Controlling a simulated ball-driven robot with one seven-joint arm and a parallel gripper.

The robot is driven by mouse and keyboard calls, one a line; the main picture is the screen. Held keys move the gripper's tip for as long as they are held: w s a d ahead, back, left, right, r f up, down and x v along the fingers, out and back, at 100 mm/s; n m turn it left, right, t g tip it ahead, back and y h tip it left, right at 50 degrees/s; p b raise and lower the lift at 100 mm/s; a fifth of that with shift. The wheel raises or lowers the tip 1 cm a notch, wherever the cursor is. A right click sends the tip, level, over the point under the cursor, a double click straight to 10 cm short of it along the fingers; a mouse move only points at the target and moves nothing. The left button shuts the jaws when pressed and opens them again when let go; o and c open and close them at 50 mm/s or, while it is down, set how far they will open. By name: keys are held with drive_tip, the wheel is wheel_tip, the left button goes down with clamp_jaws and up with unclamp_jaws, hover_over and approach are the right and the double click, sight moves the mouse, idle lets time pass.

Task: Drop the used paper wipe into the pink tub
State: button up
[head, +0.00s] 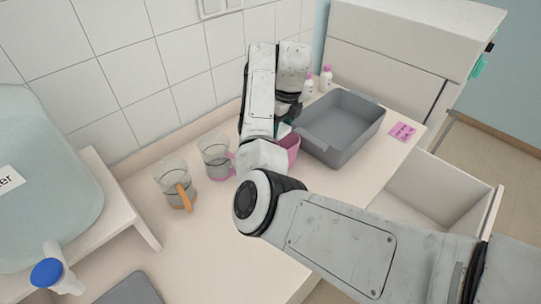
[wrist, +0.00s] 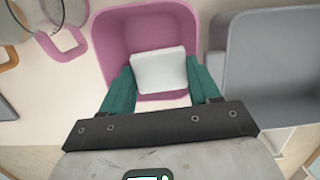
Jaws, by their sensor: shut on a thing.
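The pink tub (wrist: 180,22) is at the top middle of the wrist view, open side up. In the head view only part of the tub (head: 293,143) shows behind my arm. The paper wipe (wrist: 160,70) is a white, squarish piece between the green fingers of my gripper (wrist: 163,82). My gripper is shut on it. In the wrist view the wipe overlaps the tub's opening; I cannot tell its exact height over the tub. In the head view my arm hides the wipe and most of the gripper.
A grey basin (head: 341,125) stands right beside the tub. Two glass beakers, one with an orange handle (head: 176,183) and one with a pink handle (head: 215,157), stand to the left. Two small white bottles (head: 325,80) are behind. A pink note (head: 402,131) lies at right, above an open drawer (head: 430,200).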

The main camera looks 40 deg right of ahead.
drive_tip(key=shift+f, duration=0.65)
drive_tip(key=o, duration=1.1)
drive_tip(key=shift+r, duration=0.1)
wheel_tip(320, 180, up, 10)
drive_tip(key=s+b, duration=0.1)
drive_tip(key=shift+s+r+b, duration=0.25)
drive_tip(key=shift+s+b, duration=0.1)
drive_tip(key=shift+b, duration=0.05)
